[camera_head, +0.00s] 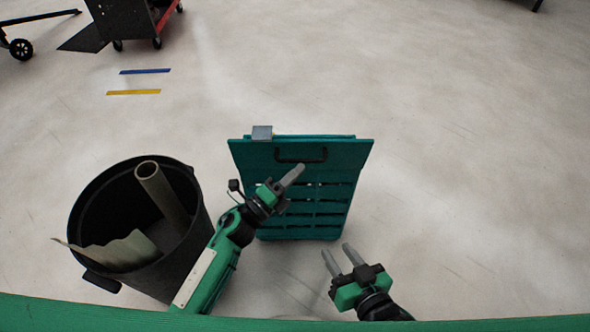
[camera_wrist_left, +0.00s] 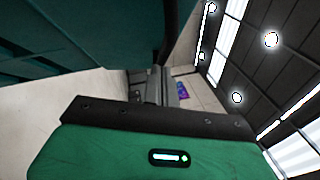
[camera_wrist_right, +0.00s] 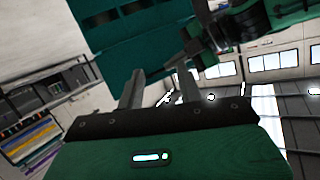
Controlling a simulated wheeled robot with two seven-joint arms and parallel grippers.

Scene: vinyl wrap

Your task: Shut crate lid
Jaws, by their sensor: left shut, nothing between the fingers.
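A teal crate (camera_head: 335,222) stands on the floor in the middle of the head view, with a slatted face and a dark handle slot near its top edge. I cannot tell its lid from its wall, or how far the lid is open. Teal panels of it show in the left wrist view (camera_wrist_left: 75,35) and right wrist view (camera_wrist_right: 125,42). My left gripper (camera_head: 297,173) is shut and empty, over the panel just below the handle slot; I cannot tell whether it touches. My right gripper (camera_head: 341,256) is open and empty, lower and right of the crate.
A black bin (camera_head: 85,225) with a tube (camera_head: 160,185) and a crumpled sheet (camera_head: 115,252) stands left of the crate, close to my left arm. A small grey block (camera_head: 262,132) sits at the crate's top edge. The floor (camera_head: 470,170) at right is clear.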

